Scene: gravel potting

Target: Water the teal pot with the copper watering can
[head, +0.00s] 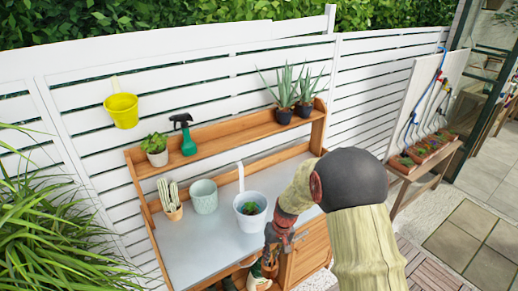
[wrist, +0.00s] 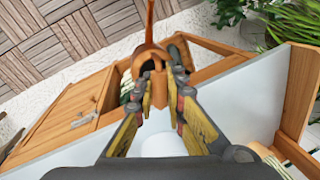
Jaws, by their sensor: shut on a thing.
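The pale teal pot (head: 204,197) stands upright on the bench's grey top, left of a white pot with a small green plant. No plant shows above its rim. My gripper (head: 272,258) is at the bench's front edge, to the right of and nearer than both pots. In the wrist view my gripper (wrist: 160,85) is shut on a copper-coloured thing (wrist: 150,55) with a thin upright part, which looks like the copper watering can. Its body is mostly hidden by the fingers, and in the head view my arm and gripper hide most of it.
The white pot (head: 250,211) stands close to my gripper. A cactus pot (head: 173,210) is left of the teal pot. The shelf (head: 230,138) holds a green spray bottle (head: 187,138) and potted plants. The bench top (head: 195,250) is clear at the front left.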

